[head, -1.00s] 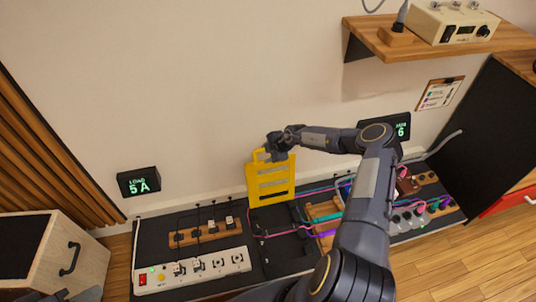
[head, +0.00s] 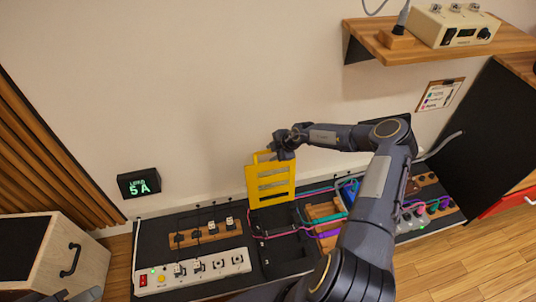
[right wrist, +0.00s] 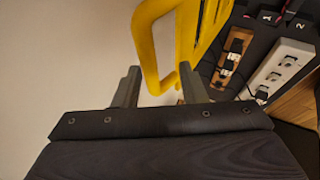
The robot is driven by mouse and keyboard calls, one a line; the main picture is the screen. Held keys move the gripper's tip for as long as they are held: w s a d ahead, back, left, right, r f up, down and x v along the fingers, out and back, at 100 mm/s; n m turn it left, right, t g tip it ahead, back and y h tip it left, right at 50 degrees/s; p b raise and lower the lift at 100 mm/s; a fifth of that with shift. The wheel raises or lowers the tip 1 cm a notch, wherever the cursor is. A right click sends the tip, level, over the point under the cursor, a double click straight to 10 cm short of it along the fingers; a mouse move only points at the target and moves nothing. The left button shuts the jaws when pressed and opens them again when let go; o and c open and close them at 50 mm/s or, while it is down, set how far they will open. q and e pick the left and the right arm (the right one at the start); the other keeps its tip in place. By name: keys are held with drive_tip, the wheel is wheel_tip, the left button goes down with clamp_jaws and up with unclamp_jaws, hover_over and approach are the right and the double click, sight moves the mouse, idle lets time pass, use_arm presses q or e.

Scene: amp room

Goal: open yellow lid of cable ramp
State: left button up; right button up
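The yellow lid (head: 271,194) of the cable ramp stands raised, near upright against the wall, behind the black ramp base (head: 285,252). Its slotted panel faces the head camera. My right gripper (head: 275,149) is at the lid's top edge, by the loop handle. In the right wrist view my right gripper (right wrist: 160,88) is open, its two fingers apart. The yellow handle (right wrist: 147,50) runs in front of and between the fingertips; I cannot tell whether it touches them.
A white power strip (head: 193,272) and a wooden socket block (head: 205,233) lie left of the ramp. Pink and teal cables run to the right, partly behind my right arm. A wooden shelf (head: 440,50) juts out at upper right. The wall above the lid is clear.

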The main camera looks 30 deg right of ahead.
drive_tip(key=shift+v, duration=1.75)
drive_tip(key=shift+a, duration=0.1)
